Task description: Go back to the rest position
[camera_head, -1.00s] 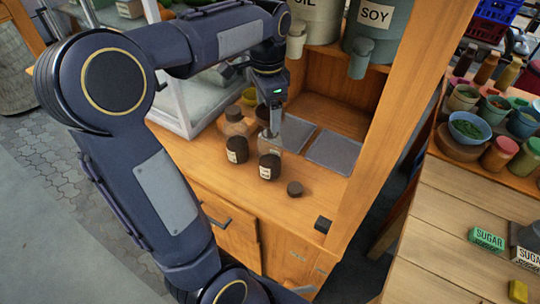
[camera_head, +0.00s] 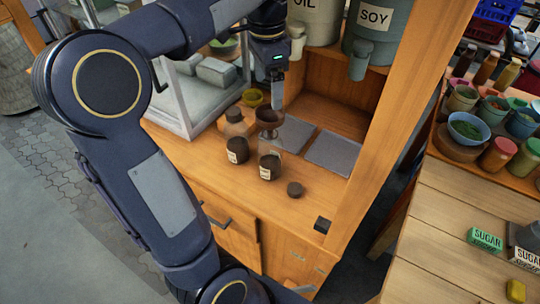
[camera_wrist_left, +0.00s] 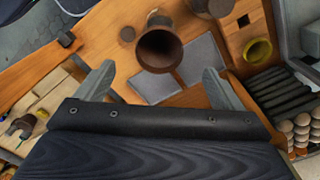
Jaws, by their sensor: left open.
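My left gripper (camera_head: 278,97) is above the wooden cabinet counter (camera_head: 200,165), pointing down. In the left wrist view its two fingers (camera_wrist_left: 160,84) are spread apart with nothing between them. A brown funnel-like vessel (camera_head: 268,118) stands below the gripper and clear of it, over what looks like a clear jar. Its round mouth (camera_wrist_left: 160,50) shows beyond the fingers in the left wrist view. My right gripper is not in view.
Two dark labelled jars (camera_head: 237,150) (camera_head: 269,167), a dark lid (camera_head: 295,189) and a brown-topped jar (camera_head: 236,122) stand on the counter. Big OIL and SOY containers (camera_head: 375,18) hang close behind. A glass case (camera_head: 185,105) is left; a wooden table (camera_head: 440,225) is right.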

